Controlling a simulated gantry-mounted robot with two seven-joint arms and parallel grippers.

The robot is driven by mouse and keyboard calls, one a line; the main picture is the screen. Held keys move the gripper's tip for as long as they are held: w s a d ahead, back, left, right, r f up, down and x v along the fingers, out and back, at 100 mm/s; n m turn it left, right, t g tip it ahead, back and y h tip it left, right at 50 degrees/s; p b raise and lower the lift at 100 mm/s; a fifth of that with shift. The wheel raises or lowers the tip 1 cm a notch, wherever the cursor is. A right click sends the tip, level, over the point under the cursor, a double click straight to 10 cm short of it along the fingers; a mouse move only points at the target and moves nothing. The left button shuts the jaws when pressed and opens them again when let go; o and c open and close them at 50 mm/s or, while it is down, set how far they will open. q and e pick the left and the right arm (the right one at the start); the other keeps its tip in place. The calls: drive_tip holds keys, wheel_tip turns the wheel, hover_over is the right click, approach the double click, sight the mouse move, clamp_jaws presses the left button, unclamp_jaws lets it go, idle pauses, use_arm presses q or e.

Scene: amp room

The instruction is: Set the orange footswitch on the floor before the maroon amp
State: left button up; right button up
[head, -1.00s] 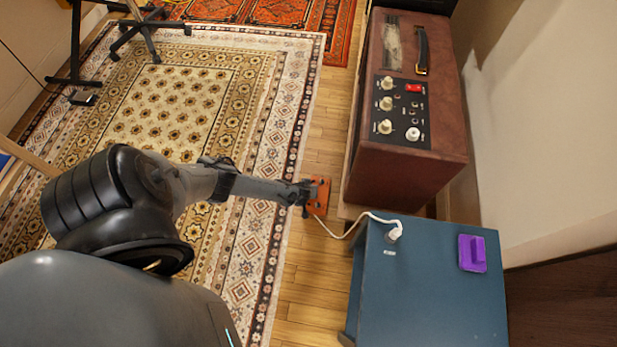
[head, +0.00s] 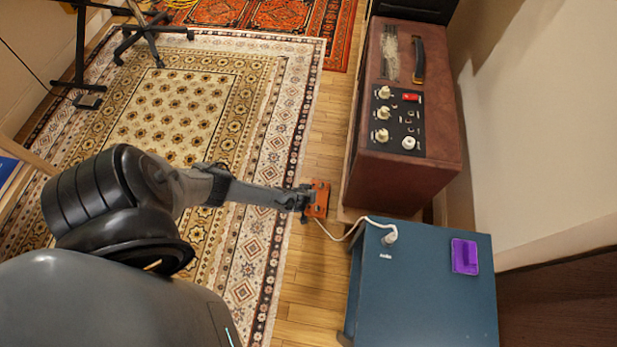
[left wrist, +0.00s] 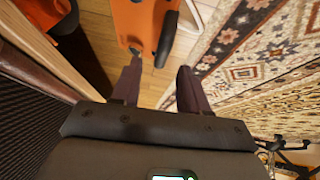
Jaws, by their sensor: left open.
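The orange footswitch (head: 320,197) is over the wood floor strip between the patterned rug and the maroon amp (head: 402,178). A white cable runs from it toward the blue cabinet. My left gripper (head: 302,198) is at the left edge of the footswitch. In the left wrist view the footswitch (left wrist: 140,22) lies just beyond my open left fingers (left wrist: 158,72), with one fingertip close to its edge. I cannot tell whether they touch, or whether the footswitch rests fully on the floor. My right gripper is not in view.
The blue cabinet (head: 420,290) stands in front of the amp, with a white plug (head: 390,236) and a purple object (head: 464,257) on top. The rug (head: 262,235) covers the floor to the left. A stand (head: 140,40) is at the back left.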

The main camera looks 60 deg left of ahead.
use_arm(q)
drive_tip(key=s+d+r+m+g+h+p, duration=0.1)
drive_tip(key=s+d+r+m+h+p, duration=0.15)
drive_tip(key=d+r, duration=0.9)
drive_tip(key=s+d+r+m+h+p, duration=0.1)
drive_tip(key=d+r+m+h+p, duration=0.2)
drive_tip(key=d+r, duration=0.85)
drive_tip(key=s+r+m, duration=0.2)
drive_tip(key=r+m, duration=0.1)
drive_tip(key=r, duration=0.7)
drive_tip(key=s+r+m, duration=0.3)
drive_tip(key=r+m, duration=0.1)
drive_tip(key=r, duration=0.6)
drive_tip(key=shift+s+y, duration=0.25)
drive_tip(key=shift+y, duration=0.1)
drive_tip(key=shift+a+r+m, duration=0.1)
drive_tip(key=shift+m, duration=0.15)
